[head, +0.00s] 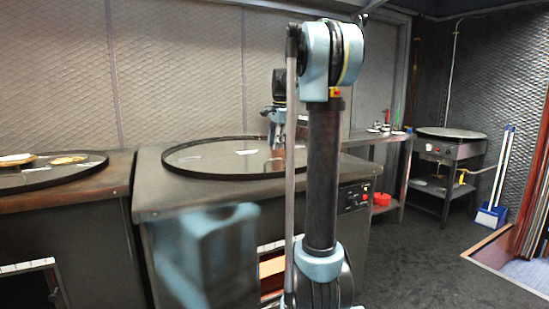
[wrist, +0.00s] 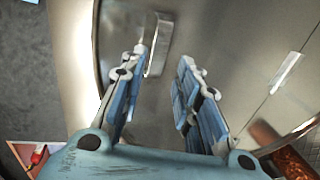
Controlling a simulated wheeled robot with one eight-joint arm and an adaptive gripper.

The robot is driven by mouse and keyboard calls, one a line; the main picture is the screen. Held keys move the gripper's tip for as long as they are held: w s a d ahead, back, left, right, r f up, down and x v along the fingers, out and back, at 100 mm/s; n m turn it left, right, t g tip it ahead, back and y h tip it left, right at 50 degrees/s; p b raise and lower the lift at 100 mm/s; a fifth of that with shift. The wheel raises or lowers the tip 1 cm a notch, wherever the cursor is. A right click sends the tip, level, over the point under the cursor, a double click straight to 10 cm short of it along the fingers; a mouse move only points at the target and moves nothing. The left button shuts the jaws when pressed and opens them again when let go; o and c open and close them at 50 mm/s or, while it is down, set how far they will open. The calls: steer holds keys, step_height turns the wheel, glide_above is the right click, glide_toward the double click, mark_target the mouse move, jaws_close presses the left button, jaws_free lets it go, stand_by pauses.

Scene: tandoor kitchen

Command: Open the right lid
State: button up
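The round top of the middle counter has a flat grey cover inside a dark raised rim (head: 185,172). In the wrist view a thin seam splits this cover. My gripper (wrist: 163,58) is open and empty, pointing down over the right lid. The right lid's handle is just beyond the fingertips, nearer the left finger. I cannot tell whether a finger touches it.
A left counter (head: 75,194) bears another round top with flat breads (head: 68,160). A control panel (head: 353,196) is on the middle counter's front. A shelf table, a round griddle (head: 450,133) and a blue dustpan (head: 491,214) stand right. Floor (head: 420,250) there is clear.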

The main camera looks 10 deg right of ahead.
steer(key=f, duration=0.3)
steer(key=w+f, duration=0.1)
steer(key=f, duration=0.2)
steer(key=shift+w+a+f, duration=0.1)
steer(key=shift+a+f, duration=0.05)
steer(key=shift+a, duration=0.05)
steer(key=shift+c, duration=0.2)
jaws_close()
